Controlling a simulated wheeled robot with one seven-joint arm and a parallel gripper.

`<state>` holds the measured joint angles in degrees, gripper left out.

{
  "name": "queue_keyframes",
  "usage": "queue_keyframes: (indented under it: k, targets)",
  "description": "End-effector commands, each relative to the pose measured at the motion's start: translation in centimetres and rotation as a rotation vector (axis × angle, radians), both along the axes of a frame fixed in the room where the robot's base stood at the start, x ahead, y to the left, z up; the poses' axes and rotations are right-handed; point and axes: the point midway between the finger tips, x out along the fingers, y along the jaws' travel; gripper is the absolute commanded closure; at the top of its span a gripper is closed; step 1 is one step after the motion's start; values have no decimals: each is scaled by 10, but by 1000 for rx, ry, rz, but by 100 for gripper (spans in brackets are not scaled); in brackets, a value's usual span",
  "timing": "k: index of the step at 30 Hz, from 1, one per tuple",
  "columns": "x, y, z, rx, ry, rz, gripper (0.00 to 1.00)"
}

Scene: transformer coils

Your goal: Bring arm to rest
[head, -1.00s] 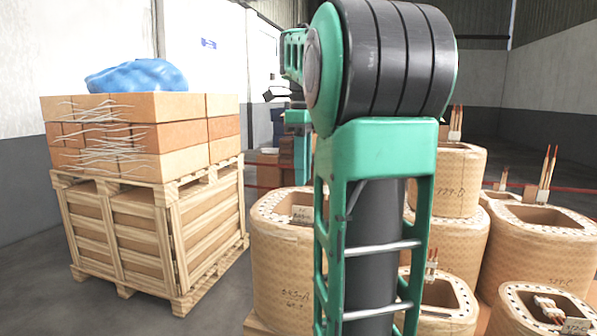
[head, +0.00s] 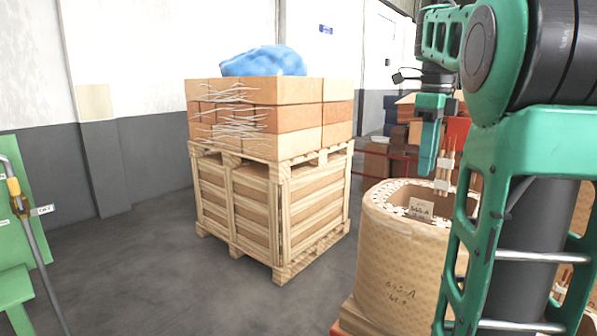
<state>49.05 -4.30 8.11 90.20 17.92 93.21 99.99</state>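My arm fills the right side of the head view, a green frame with a dark column and a large round joint. It is raised and bent, with its forearm reaching away from me. My gripper (head: 428,160) hangs at the far end, pointing down, just above or in front of a tan transformer coil (head: 395,250) with a label reading 645-A. I cannot tell whether it touches the coil. The fingers are seen edge-on and overlap, so their opening is hidden. Nothing shows clearly between them.
A wooden crate (head: 232,205) carries stacked brown boxes (head: 290,120) with a blue bundle (head: 264,61) on top. A green panel (head: 18,225) with a grey pole stands at the left edge. Grey floor (head: 140,270) between them is clear. More coils are partly hidden behind my arm.

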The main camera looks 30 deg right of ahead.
Motion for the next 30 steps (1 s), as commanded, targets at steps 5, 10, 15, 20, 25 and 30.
queue_keyframes:
  k: [5, 10, 15, 20, 25, 30]
  targets:
    - [-1, 1, -2, -1, 2, 14, 76]
    - [-8, 20, -24, -10, 17, 212, 76]
    - [-27, 53, -70, -22, 39, 617, 76]
    - [-51, 82, -117, -22, 55, 1021, 76]
    - [-81, 115, -171, -11, 53, 1459, 76]
    - [-112, 144, -222, 2, 34, 1863, 76]
